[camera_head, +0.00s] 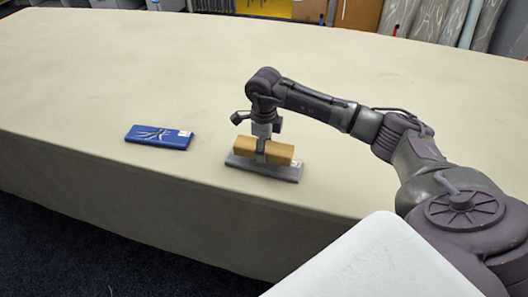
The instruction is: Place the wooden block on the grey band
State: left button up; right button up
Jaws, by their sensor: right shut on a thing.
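The wooden block (279,153) is a light brown bar near the front of the cloth table. My right gripper (261,155) comes down over it from above and is shut on it near its middle. The grey band (263,171) is a flat grey strip directly below the block, lying along the same direction. The block appears over the band; I cannot tell whether it touches it or hangs slightly above. My left gripper is not in view.
A blue flat box (159,136) with a white pattern lies to the left on the long cloth table (130,70). The table's front edge runs close below the band. The table behind is clear. Boxes and rolls stand beyond its far edge.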

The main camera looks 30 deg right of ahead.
notch_tip(320, 180, down, 2)
jog(key=shift+f+p, duration=0.15)
jog(key=shift+p, duration=0.2)
jog(key=shift+f, duration=0.3)
jog(key=o, duration=0.9)
jog(key=shift+f, duration=0.15)
jog(key=o, duration=0.5)
jog(key=shift+c, duration=0.2)
